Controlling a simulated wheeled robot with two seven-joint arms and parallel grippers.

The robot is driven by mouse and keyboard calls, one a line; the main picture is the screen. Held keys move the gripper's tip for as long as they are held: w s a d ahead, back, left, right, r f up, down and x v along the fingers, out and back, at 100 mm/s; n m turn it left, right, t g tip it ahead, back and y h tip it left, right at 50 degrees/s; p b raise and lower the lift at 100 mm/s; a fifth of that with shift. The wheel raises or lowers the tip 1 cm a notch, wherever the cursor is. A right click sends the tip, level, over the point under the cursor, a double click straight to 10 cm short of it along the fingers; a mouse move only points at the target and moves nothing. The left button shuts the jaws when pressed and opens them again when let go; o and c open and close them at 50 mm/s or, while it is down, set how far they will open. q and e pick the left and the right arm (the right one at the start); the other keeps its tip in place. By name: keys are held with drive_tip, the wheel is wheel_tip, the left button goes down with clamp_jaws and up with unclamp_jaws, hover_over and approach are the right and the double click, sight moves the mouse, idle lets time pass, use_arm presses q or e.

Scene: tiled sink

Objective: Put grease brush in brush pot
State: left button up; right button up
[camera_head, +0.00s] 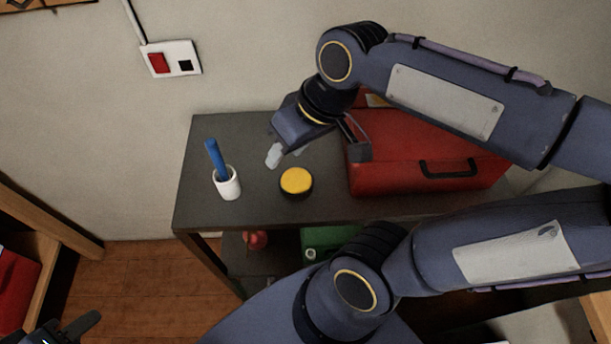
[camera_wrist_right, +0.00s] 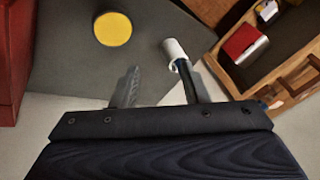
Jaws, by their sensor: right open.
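The white brush pot (camera_head: 229,185) stands upright on the dark table at the left. The blue grease brush (camera_head: 215,157) stands in it, tilted slightly left, with its handle above the rim. The pot also shows in the right wrist view (camera_wrist_right: 174,49), with a dark stick-like shape at its mouth, seemingly the handle. My right gripper (camera_head: 314,155) is open and empty, above the table to the right of the pot and apart from it. My left gripper (camera_head: 72,328) shows only in part at the bottom left corner, and its jaw opening is unclear.
A yellow-topped round tin (camera_head: 296,181) stands right of the pot, below my right gripper. A red toolbox (camera_head: 430,160) fills the table's right side. A red object (camera_head: 256,239) and a green box (camera_head: 328,240) are on the shelf below. The table behind the pot is clear.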

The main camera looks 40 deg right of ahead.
drive_tip(key=s+f+m+t, duration=0.2)
drive_tip(key=s+f, duration=0.2)
drive_tip(key=shift+s+f+m, duration=0.3)
drive_tip(key=shift+c, duration=0.5)
drive_tip(key=shift+s+d+t, duration=0.1)
drive_tip(key=shift+d+t, duration=0.05)
drive_tip(key=shift+t, duration=0.15)
